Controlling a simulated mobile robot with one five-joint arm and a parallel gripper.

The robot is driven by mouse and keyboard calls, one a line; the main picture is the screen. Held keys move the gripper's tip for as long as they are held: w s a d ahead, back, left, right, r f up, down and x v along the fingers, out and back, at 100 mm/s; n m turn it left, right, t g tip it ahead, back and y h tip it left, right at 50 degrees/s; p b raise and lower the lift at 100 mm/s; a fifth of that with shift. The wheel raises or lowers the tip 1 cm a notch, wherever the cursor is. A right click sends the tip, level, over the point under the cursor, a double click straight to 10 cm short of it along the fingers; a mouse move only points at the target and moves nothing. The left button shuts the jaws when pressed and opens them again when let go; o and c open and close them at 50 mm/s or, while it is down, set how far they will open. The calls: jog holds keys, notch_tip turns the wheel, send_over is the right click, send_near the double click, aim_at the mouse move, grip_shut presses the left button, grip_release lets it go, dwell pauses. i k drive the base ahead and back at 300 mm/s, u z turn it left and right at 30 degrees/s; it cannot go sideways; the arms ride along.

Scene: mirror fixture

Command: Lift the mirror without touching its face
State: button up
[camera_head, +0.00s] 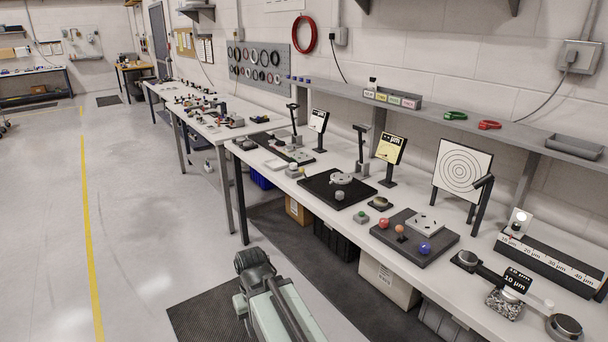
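I cannot pick out the mirror for certain among the small parts on the long white bench. A black mat (322,198) farther left holds a grey round piece (341,179). Parts of my arm show at the bottom, off the bench. My gripper's fingers are not visible.
A board with rings (462,170) stands behind the dark plate. Two small display stands (391,149) (318,121) rise from the bench. A wall shelf (470,126) runs above. Boxes (387,281) sit beneath. The floor (150,215) at left is open.

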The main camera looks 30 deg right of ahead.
aim_at(378, 200)
jog(key=z, duration=0.1)
jog(key=i, duration=1.85)
jog(key=z, duration=0.15)
